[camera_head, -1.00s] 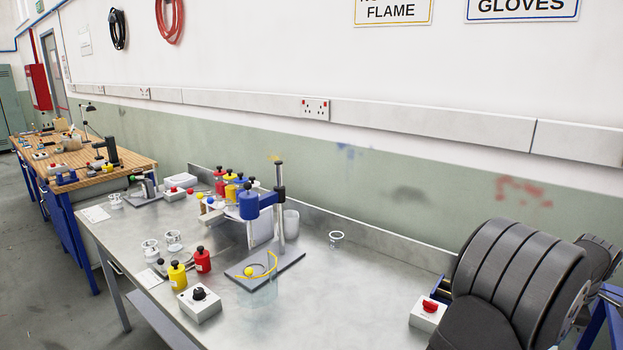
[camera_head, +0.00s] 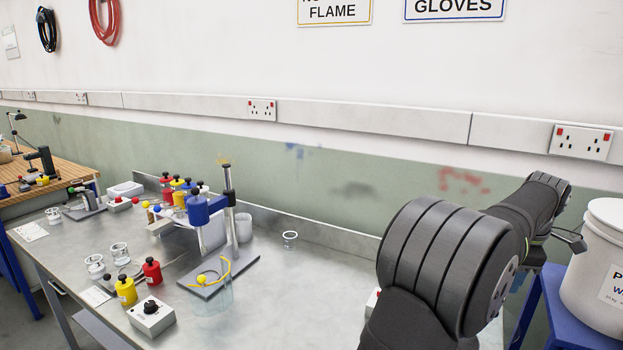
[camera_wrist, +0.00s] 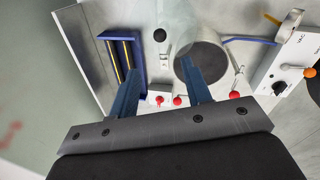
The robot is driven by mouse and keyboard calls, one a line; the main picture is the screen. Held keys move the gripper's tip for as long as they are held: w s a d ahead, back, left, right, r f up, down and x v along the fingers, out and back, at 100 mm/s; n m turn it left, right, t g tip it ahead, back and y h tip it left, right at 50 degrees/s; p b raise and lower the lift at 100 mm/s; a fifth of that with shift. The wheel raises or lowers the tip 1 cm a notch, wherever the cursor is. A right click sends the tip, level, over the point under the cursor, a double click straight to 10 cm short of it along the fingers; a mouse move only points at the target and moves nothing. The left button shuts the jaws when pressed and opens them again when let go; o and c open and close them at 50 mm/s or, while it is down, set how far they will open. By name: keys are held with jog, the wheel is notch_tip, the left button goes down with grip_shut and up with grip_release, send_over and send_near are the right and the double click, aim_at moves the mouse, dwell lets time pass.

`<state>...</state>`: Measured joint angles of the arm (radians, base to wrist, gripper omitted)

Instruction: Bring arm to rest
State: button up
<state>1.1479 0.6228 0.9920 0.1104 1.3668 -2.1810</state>
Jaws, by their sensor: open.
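My arm (camera_head: 440,260) is dark and ribbed and fills the right side of the head view. It reaches back and to the right, above the right end of the steel bench. My gripper (camera_wrist: 159,70) shows in the wrist view as two blue fingers, set well apart. Nothing is held between them. What my gripper looks like in the head view is unclear, as its end is partly hidden behind my arm links.
The steel bench (camera_head: 300,320) carries a blue-headed stand (camera_head: 197,210), bottles, beakers and a black-knobbed box (camera_head: 151,316). A white bucket (camera_head: 598,280) stands right of my arm.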

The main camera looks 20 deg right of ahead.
jog(key=f, duration=0.4)
jog(key=w+f, duration=0.1)
jog(key=f, duration=0.3)
jog(key=w+d+f, duration=0.1)
jog(key=f, duration=0.3)
jog(key=shift+d+f, duration=0.1)
jog(key=shift+f, duration=0.25)
jog(key=shift+s+a+r+m, duration=0.1)
jog(key=shift+s+a+m, duration=0.35)
jog(key=shift+m, duration=0.35)
jog(key=shift+w, duration=0.15)
jog(key=shift+w+d+n, duration=0.2)
jog(key=shift+d+n, duration=0.15)
jog(key=shift+n, duration=0.15)
notch_tip(320, 180, up, 16)
jog(key=s+a, duration=0.1)
jog(key=s, duration=0.1)
jog(key=shift+s+a+r+n, duration=0.2)
jog(key=shift+r+n, duration=0.05)
jog(key=shift+n, duration=0.05)
